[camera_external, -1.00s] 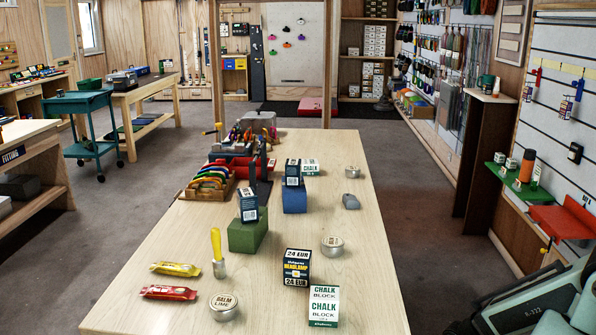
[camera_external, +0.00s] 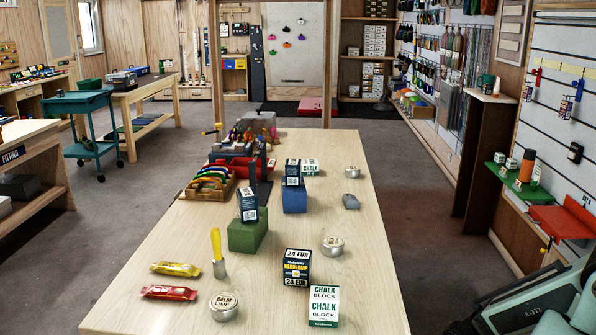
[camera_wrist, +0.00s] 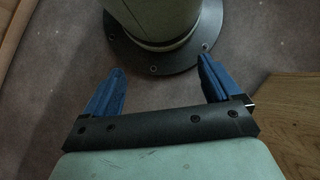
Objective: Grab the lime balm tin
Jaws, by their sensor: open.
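The lime balm tin (camera_external: 224,305) is a round silver tin with a pale lid reading "BALM LIME". It sits flat near the front left of the wooden table in the external view. My gripper (camera_wrist: 160,80) shows in the wrist view with two blue fingers spread apart and nothing between them. It is over the grey floor and the round dark foot of my base, away from the tin. The tin is not in the wrist view. In the external view only part of my arm shows at the lower right, and the fingers are not visible there.
A red bar (camera_external: 169,292) and a yellow bar (camera_external: 176,269) lie left of the tin. A yellow-handled tool (camera_external: 218,252) stands behind it. Another silver tin (camera_external: 332,246) sits farther back.

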